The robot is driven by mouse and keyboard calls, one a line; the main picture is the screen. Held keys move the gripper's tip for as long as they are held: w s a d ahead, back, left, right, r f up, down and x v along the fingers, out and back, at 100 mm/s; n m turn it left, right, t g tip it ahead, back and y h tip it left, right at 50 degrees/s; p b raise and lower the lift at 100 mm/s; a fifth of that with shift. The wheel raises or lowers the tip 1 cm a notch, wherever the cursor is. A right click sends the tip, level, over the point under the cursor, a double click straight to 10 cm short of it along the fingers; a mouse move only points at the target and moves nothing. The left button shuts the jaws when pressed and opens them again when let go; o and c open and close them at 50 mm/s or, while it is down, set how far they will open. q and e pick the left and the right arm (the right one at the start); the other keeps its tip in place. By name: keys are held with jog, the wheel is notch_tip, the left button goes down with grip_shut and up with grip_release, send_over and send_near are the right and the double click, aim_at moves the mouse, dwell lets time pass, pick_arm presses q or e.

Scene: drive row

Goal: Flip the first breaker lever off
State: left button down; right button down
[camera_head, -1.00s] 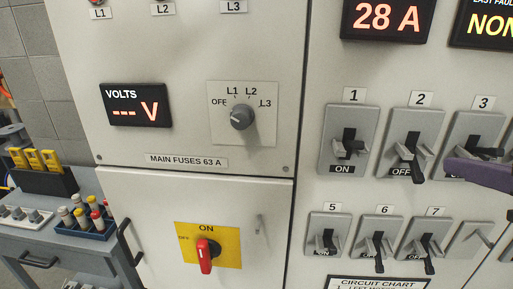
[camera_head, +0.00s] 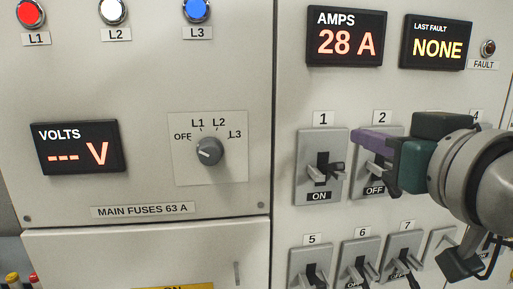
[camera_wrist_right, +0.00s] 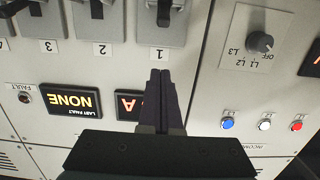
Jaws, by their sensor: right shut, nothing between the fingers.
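The first breaker (camera_head: 306,183) is a grey plate under the label 1, with a dark lever (camera_head: 323,166) and the word ON showing below it. In the right wrist view the first breaker (camera_wrist_right: 176,33) is upside down at the top, just beyond the fingertips. My right gripper (camera_head: 357,137) reaches in from the right, its purple fingers shut and empty, up and to the right of the first lever and in front of breaker 2's plate. My left gripper is out of view.
Breaker 2 (camera_head: 367,182), showing OFF, is partly covered by my right gripper. Breakers 5, 6 and 7 (camera_head: 403,262) sit in the row below. The amps display (camera_head: 345,36) reads 28 A. A rotary selector (camera_head: 209,151) is on the left door.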

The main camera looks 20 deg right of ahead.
jog(key=p, duration=0.2)
send_over(330, 167)
jog(key=s, duration=0.2)
jog(key=shift+w+d+f, duration=0.15)
jog(key=shift+w+d, duration=0.05)
jog(key=shift+d, duration=0.05)
jog(key=f, duration=0.2)
jog(key=s+f, duration=0.1)
jog(key=f, duration=0.1)
jog(key=shift+a, duration=0.15)
jog(key=shift+f, duration=0.1)
